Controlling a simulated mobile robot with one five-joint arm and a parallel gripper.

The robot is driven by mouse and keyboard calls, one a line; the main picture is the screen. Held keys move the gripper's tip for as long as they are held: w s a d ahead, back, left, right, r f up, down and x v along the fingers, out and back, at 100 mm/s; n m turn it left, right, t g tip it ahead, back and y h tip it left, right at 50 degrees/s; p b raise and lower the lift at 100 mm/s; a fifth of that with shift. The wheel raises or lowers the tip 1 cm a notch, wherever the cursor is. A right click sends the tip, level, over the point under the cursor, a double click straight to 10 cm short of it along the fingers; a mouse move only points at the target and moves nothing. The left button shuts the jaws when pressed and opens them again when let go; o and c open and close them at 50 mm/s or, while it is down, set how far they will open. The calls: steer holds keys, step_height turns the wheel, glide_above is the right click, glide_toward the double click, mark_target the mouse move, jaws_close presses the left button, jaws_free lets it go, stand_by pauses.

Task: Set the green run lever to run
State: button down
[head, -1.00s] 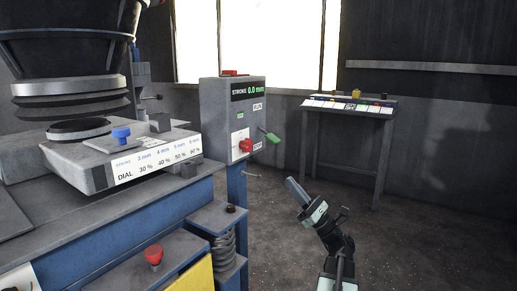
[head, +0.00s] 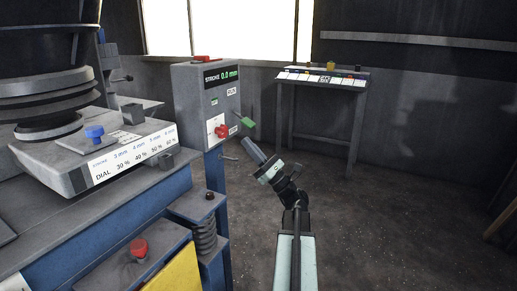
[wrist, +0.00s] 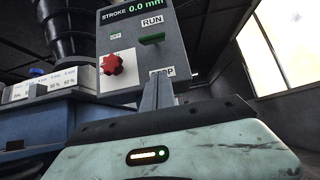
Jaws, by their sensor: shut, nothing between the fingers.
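The green run lever (head: 247,122) sticks out from the face of the grey control box (head: 188,105), which reads "STROKE 0.0 mm". In the wrist view the lever (wrist: 152,38) shows as a green bar below the "RUN" label (wrist: 152,21) and above the partly covered "STOP" label. In the head view its green end appears low, near the lower label. My gripper (head: 252,146) is shut and empty, just below the lever in the picture; contact is not visible. In the wrist view my gripper's fingers (wrist: 157,90) rise below the lever.
A red knob (head: 221,131) sits left of the lever on the box. A blue machine with a dial plate (head: 125,158) and a red button (head: 139,248) stands at left. A small table (head: 320,78) stands behind; open floor lies at right.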

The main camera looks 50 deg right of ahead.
mark_target(243, 119)
steer(key=r+p, duration=0.1)
steer(key=r, duration=0.1)
steer(key=s+r+p, duration=0.1)
steer(key=r+p, duration=0.1)
steer(key=shift+s+d, duration=0.15)
